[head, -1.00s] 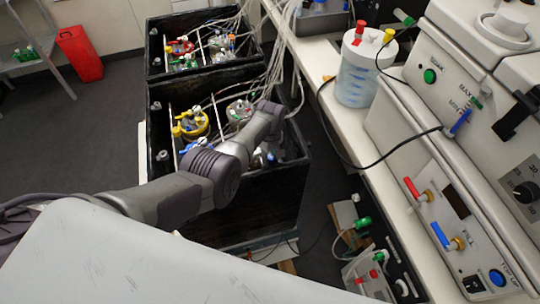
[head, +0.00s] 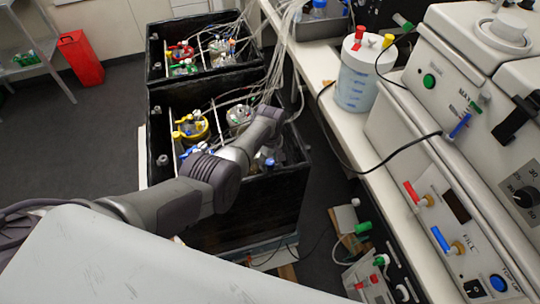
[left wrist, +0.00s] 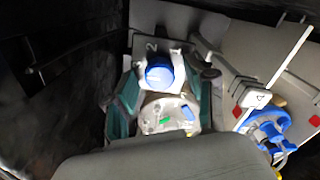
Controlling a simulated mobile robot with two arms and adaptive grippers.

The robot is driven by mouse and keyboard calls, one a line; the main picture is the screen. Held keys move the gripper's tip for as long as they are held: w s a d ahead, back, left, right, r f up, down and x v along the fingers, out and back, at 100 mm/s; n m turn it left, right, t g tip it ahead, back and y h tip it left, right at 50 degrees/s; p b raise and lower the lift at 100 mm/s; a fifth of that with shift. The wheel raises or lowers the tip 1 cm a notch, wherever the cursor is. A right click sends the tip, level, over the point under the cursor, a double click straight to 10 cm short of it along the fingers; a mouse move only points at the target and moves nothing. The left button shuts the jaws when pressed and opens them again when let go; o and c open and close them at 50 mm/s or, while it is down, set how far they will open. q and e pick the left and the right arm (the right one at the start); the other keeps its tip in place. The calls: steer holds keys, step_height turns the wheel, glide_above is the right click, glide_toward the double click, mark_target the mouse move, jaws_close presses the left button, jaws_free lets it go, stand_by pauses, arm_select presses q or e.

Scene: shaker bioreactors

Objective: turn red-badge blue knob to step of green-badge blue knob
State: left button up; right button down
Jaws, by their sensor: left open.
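In the left wrist view, a round blue knob (left wrist: 159,71) sits on a pale plate, with a white numeral like a 2 behind it. My left gripper (left wrist: 163,76) is open; its teal-lined fingers stand on either side of the knob, and I cannot tell whether they touch it. A pale round part with small green and blue pieces lies just below the knob. In the head view, my left arm reaches over the near black box (head: 262,212) and its fingers are hidden. I cannot make out which knob carries the red or green badge. My right gripper is not in view.
A blue-topped vessel (left wrist: 268,130) with a white rod stands right of the gripper. Dark box walls are close on the left. Tubes hang over the boxes.

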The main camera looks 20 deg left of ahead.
mark_target(270, 161)
arm_select(q)
step_height(270, 161, up, 12)
stand_by(0.5)
steer(key=shift+f, duration=0.1)
stand_by(0.4)
